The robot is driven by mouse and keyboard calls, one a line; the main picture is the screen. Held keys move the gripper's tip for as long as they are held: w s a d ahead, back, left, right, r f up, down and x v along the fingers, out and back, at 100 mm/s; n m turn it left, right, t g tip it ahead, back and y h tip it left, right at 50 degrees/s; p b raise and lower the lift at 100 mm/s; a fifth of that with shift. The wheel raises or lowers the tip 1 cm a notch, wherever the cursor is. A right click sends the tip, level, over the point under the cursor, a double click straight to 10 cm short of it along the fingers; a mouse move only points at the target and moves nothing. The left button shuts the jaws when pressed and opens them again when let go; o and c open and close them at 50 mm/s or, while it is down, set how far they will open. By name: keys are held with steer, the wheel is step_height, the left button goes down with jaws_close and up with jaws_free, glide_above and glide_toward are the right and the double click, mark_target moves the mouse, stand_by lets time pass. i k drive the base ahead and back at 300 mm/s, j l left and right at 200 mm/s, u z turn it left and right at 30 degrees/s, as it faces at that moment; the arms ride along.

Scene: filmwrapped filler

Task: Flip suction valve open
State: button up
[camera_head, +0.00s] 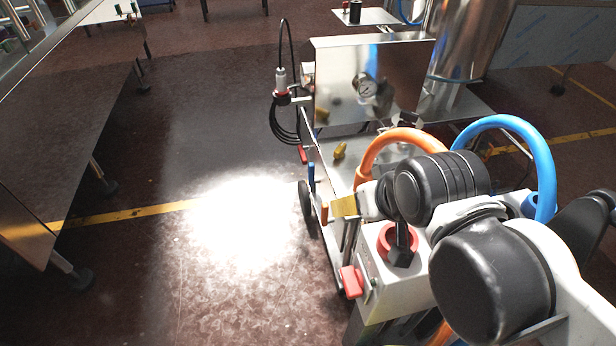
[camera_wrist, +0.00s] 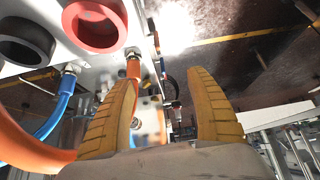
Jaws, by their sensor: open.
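The filler cart's side carries small coloured handles: a blue handle (camera_head: 311,180), an orange handle (camera_head: 324,212) and red ones, including a red handle (camera_head: 350,282) at the near end. I cannot tell for sure which is the suction valve. In the head view my gripper (camera_head: 345,206) is beside the cart near the orange handle, partly hidden by my arm. In the wrist view my gripper (camera_wrist: 165,100) has its two yellow fingers spread, with nothing clearly held. An orange part (camera_wrist: 133,68) shows close beside the left finger; contact is unclear.
A red ring (camera_wrist: 95,25) and a dark ring (camera_wrist: 24,42) sit on a white panel close by the left finger. Orange (camera_head: 400,138) and blue hoses (camera_head: 515,125) arch behind my arm. Floor left of the cart is clear.

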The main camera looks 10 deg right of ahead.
mark_target(311, 168)
steer(key=i+j, duration=0.15)
steer(key=j, duration=0.2)
steer(key=i+j, duration=0.1)
steer(key=j, duration=0.25)
steer(key=i+j, duration=0.15)
steer(key=j, duration=0.2)
steer(key=i+j+z, duration=0.1)
steer(key=j, duration=0.25)
steer(key=i+j, duration=0.15)
steer(key=j, duration=0.25)
steer(key=i+j, duration=0.15)
steer(key=i, duration=0.2)
